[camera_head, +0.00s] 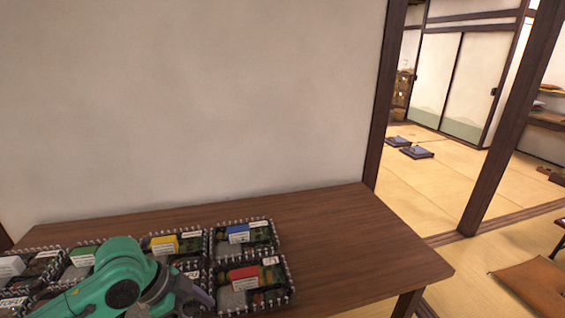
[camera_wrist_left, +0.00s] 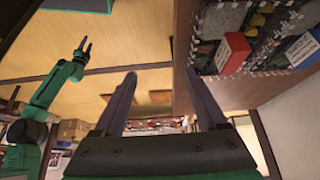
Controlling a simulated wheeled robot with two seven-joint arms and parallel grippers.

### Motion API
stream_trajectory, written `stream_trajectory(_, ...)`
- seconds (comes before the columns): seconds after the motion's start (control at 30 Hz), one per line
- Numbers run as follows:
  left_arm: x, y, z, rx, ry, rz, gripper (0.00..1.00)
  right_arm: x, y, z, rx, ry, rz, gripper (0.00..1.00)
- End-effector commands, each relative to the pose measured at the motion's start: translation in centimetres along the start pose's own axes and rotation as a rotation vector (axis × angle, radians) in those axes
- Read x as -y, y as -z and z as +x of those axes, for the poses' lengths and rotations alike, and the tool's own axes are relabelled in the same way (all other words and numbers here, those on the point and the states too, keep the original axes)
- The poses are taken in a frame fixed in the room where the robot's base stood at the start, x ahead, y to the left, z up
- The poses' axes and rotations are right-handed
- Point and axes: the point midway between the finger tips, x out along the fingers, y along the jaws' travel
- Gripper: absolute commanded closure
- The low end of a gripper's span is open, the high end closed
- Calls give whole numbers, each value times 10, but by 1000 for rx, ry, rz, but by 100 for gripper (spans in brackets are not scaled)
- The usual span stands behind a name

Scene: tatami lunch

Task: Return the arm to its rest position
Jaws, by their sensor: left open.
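My left arm, green, comes in at the bottom left of the head view, over the trays. Its gripper (camera_wrist_left: 160,75) shows in the left wrist view with two dark fingers wide apart and nothing between them. In that tilted view it is beside the wooden table (camera_wrist_left: 250,88). My right arm is at the left of the left wrist view. Its small gripper (camera_wrist_left: 84,48) has its fingertips apart and seems empty; it is clear of the table. The right gripper does not show in the head view.
The table (camera_head: 345,240) bears several dark trays. The nearest right one (camera_head: 289,296) holds a red block (camera_head: 243,273); one behind it holds a blue block (camera_head: 238,233). The table's right part is bare. A wall stands behind; a wooden post (camera_head: 505,125) and tatami floor lie right.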

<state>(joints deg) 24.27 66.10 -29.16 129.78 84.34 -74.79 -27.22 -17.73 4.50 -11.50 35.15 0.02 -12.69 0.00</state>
Motion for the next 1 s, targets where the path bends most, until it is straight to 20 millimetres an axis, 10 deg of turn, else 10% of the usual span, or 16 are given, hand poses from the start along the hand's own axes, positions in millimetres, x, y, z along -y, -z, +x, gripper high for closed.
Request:
stream_trajectory(0.57,-24,-1,66,-30,167,-267,26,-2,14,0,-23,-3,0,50)
stream_trajectory(1.0,-82,-125,61,170,452,-992,26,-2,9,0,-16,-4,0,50)
